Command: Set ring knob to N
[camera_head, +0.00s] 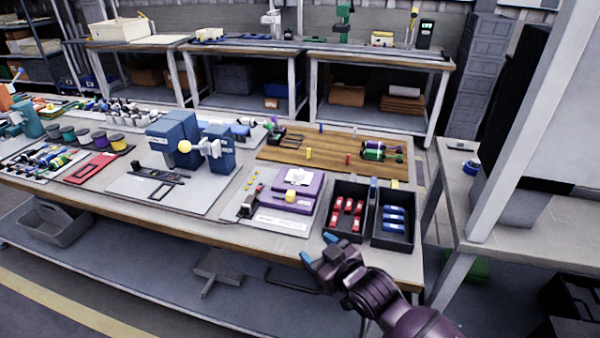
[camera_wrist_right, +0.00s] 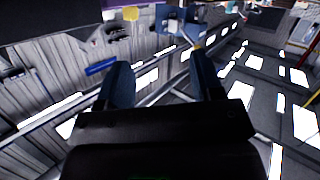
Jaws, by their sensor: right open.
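I cannot make out a ring knob or an N mark for certain. A purple device (camera_head: 309,190) with a yellow part (camera_head: 291,196) on it stands near the bench's front edge. Further left, a blue two-part machine (camera_head: 172,145) has a yellow ball (camera_head: 184,146) and a pale fitting on its front. My right gripper (camera_head: 317,248) is open and empty, in front of the bench edge and below the purple device. In the right wrist view, its two blue fingers (camera_wrist_right: 163,75) stand apart with nothing between them. My left gripper is not in view.
Black bins with red parts (camera_head: 346,214) and blue parts (camera_head: 394,219) stand right of the purple device. Behind them is a wooden board (camera_head: 330,155) with small coloured parts. A red tray (camera_head: 90,167) lies at left. The floor before the bench is mostly open.

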